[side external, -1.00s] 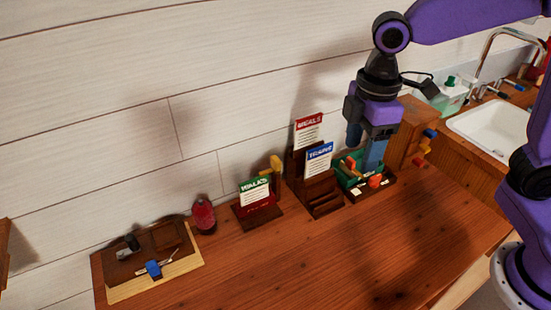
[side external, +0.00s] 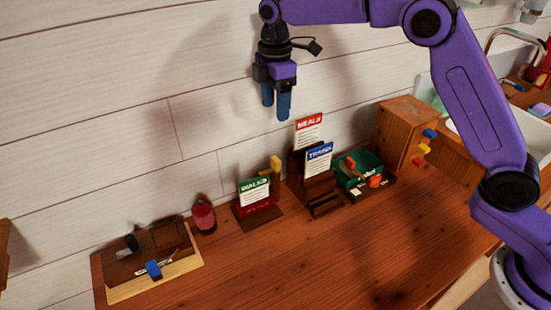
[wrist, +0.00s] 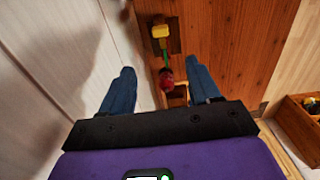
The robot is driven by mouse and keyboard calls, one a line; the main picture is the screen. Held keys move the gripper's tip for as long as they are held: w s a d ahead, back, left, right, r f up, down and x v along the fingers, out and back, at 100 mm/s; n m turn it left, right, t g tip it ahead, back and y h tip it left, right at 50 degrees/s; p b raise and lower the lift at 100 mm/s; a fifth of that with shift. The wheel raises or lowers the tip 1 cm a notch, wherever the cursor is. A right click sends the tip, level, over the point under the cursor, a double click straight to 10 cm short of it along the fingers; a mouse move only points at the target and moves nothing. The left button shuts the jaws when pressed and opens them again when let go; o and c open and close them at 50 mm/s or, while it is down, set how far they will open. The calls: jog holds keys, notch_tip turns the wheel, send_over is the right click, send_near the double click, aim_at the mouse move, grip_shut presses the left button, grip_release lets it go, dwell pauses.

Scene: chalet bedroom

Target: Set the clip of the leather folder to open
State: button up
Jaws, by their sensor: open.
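The brown leather folder (side external: 121,268) lies at the left end of the wooden desktop, on a pale wood board (side external: 180,272). A small blue piece (side external: 153,269) sits at its front edge, beside a thin metal-looking strip. A dark and grey piece (side external: 131,243) stands at its upper left. I cannot tell which of these is the clip, or its setting. My gripper (side external: 276,110) is open and empty, high above the desk, up and right of the folder. In the wrist view my gripper (wrist: 160,70) shows spread fingers; the folder is mostly hidden there.
A red bottle (side external: 203,216) stands just right of the folder. Further right are the WALKS card holder (side external: 258,218), a stepped rack with MEALS and TRAINS cards (side external: 319,204), and a green bin (side external: 367,160). The desk's front middle (side external: 300,260) is clear.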

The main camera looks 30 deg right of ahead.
notch_tip(320, 180, down, 17)
jog(key=shift+r, duration=0.1)
dwell(0.4)
grip_shut()
jog(key=shift+d, duration=2.15)
grip_release()
jog(key=shift+a, duration=0.1)
notch_tip(320, 180, up, 17)
send_over(275, 159)
jog(key=d, duration=0.4)
jog(key=shift+d+r, duration=0.2)
